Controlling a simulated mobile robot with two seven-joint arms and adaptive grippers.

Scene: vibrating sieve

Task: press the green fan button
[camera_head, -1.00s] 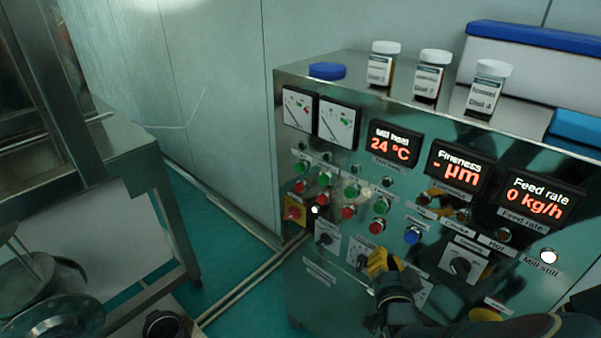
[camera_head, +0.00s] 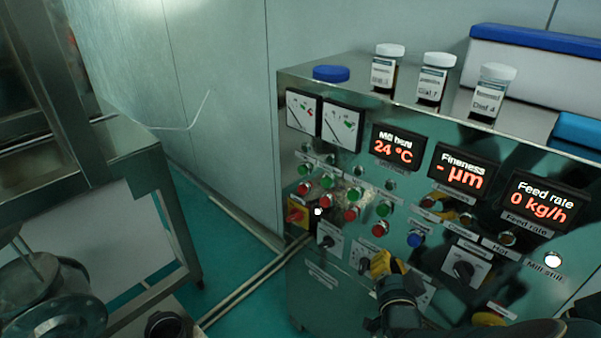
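The control panel (camera_head: 340,262) carries several green buttons: an upper-left one (camera_head: 327,181), a middle one (camera_head: 355,193) and a lower-right one (camera_head: 384,209). Red buttons sit just below them. The small labels are too blurred to tell which green button is the fan's.
Displays read 24 °C and 0 kg/h. Bottles (camera_head: 433,78) stand on the cabinet top. A metal table (camera_head: 120,165) stands left, with open floor between.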

